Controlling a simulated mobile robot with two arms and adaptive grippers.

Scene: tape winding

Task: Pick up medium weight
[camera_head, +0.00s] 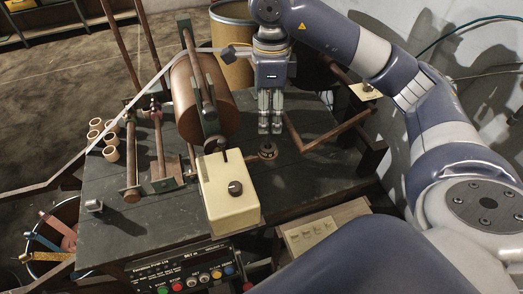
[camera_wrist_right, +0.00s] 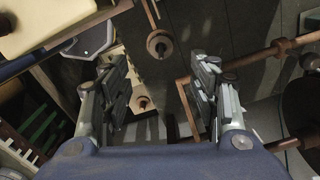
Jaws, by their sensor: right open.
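A small dark round weight with a central knob (camera_head: 267,150) sits on the dark worktable, right of the cream box. In the right wrist view, a similar round weight (camera_wrist_right: 160,44) lies ahead of and between the spread fingers. I cannot tell its size class for sure. My right gripper (camera_head: 270,131) points down just behind the weight, apart from it. The right wrist view shows its two fingers (camera_wrist_right: 160,100) wide apart with nothing held. A second small round piece (camera_wrist_right: 140,103) shows on a pale surface between the fingers. My left gripper is not in view.
The cream box (camera_head: 230,195) and the large brown drum (camera_head: 202,100) stand left of my right gripper. A bent wooden bar (camera_head: 330,137) lies to its right. Several pale rolls (camera_head: 108,135) sit at the table's left. A pale board (camera_head: 309,233) is at the front.

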